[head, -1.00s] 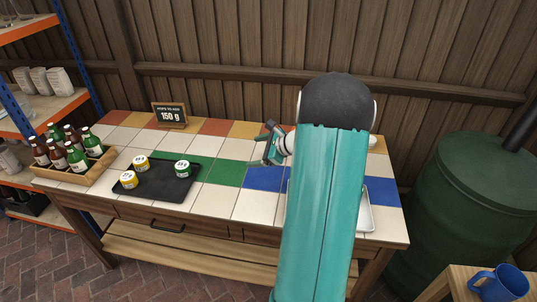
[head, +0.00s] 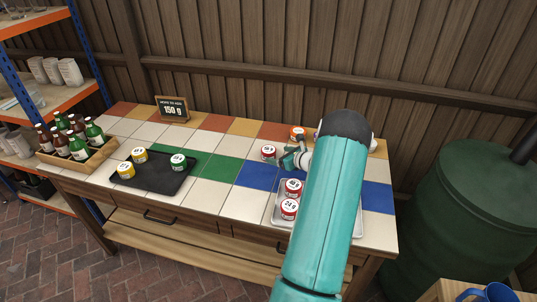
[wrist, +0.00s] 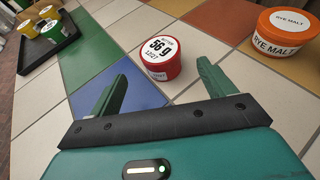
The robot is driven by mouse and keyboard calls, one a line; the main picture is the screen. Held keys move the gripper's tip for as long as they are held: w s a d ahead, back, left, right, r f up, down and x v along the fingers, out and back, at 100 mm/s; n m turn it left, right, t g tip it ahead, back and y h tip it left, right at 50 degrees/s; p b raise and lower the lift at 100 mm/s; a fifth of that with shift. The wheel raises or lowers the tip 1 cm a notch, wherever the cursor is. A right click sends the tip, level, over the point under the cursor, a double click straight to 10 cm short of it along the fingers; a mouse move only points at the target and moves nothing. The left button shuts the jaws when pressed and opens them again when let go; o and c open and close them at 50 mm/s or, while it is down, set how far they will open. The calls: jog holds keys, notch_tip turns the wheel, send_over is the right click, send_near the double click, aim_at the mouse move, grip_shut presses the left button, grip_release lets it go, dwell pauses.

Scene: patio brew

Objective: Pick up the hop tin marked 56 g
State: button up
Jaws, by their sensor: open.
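The hop tin marked 56 g (wrist: 160,50) is red with a white lid and stands upright on the tiles, ahead of my gripper (wrist: 163,69) in the wrist view. My gripper is open and empty, its two green fingers spread on either side of the near approach to the tin. In the head view the same red tin (head: 268,153) stands just left of my gripper (head: 288,161), near the back of the tiled table. The fingertips are partly hidden there by my arm.
An orange rye malt tub (wrist: 284,35) stands right of the tin. Two red tins (head: 289,208), one marked 24 g, sit on a pale tray (head: 275,219). A black tray (head: 150,182) holds yellow and green tins.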

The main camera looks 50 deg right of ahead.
aim_at(272, 152)
jog(key=x, duration=0.8)
jog(key=shift+d+r, duration=0.1)
jog(key=shift+r, duration=0.1)
jog(key=c, duration=1.1)
